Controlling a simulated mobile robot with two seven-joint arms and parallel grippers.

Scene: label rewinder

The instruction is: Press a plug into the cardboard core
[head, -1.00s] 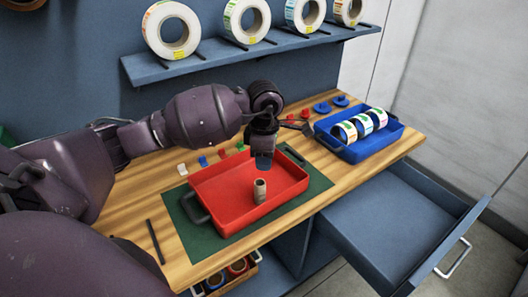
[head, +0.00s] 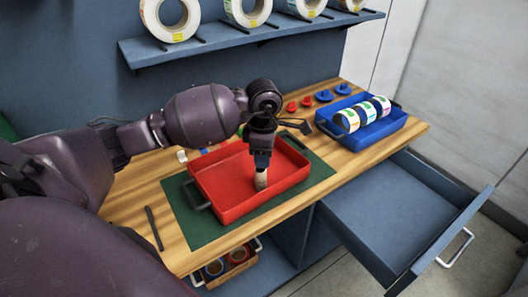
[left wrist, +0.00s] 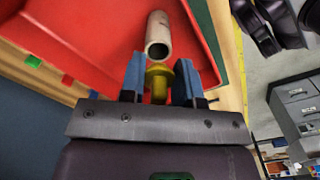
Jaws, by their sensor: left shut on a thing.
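The cardboard core (head: 261,181) is a short tan tube standing upright in the red tray (head: 232,211). My left gripper (head: 261,168) is right above it, pointing down and covering its top in the head view. In the left wrist view, my left gripper (left wrist: 160,82) is shut on a yellow plug (left wrist: 158,84). The core (left wrist: 158,34) shows just beyond the plug, with its open end towards it. I cannot tell whether plug and core touch. The plug is hidden in the head view. My right gripper is not in view.
The red tray lies on a green mat (head: 197,230) on the wooden bench. A blue tray with several label rolls (head: 377,137) stands to the right, above an open drawer (head: 395,220). Red and blue discs (head: 324,96) lie along the back. A shelf above holds large rolls.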

